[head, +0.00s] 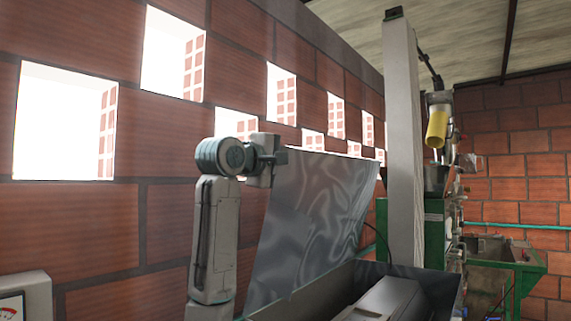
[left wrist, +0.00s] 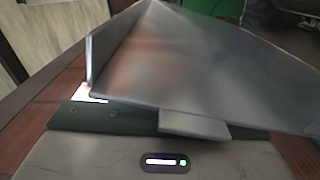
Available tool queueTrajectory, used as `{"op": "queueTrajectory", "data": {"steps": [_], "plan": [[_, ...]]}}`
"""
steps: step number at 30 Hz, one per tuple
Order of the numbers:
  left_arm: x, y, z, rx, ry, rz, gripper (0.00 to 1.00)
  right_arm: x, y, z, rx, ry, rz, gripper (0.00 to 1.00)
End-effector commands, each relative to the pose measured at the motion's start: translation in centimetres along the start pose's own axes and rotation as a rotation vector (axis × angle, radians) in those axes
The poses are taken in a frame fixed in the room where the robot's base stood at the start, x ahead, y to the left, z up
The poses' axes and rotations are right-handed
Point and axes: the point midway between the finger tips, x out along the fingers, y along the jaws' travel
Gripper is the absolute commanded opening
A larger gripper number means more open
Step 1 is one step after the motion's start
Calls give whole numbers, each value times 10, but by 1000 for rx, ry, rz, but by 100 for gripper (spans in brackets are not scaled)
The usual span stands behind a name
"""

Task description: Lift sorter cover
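The sorter cover is a shiny grey metal sheet (head: 318,215), raised steeply above the open sorter box (head: 322,292). My left gripper (head: 277,157) is at the cover's upper left edge, with its arm upright in front of the brick wall. In the left wrist view the cover (left wrist: 200,65) fills the middle, right in front of the gripper (left wrist: 195,125). A grey finger part shows at the cover's near edge. The cover hides the fingertips, so I cannot tell whether they grip it. My right gripper is not in view.
A brick wall (head: 90,225) with bright openings runs along the left. A tall pale post (head: 402,140) and green machinery (head: 433,235) stand behind the box on the right. A dark grey housing (head: 392,300) lies inside the box. A gauge panel (head: 25,295) is at the lower left.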

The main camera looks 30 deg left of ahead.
Motion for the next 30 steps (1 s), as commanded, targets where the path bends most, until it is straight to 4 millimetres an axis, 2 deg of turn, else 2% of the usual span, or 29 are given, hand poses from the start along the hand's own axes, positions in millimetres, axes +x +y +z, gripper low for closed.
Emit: {"op": "queueTrajectory", "data": {"steps": [5,12,18,23,30], "plan": [[-20,-4,0,2,2,5,36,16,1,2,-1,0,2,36],[-69,-5,-1,2,2,4,36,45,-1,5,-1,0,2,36],[-98,-3,-1,0,1,3,36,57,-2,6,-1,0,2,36],[-107,-1,-1,0,1,0,36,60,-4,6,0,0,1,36],[-107,0,-1,0,0,0,36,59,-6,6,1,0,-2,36]]}}
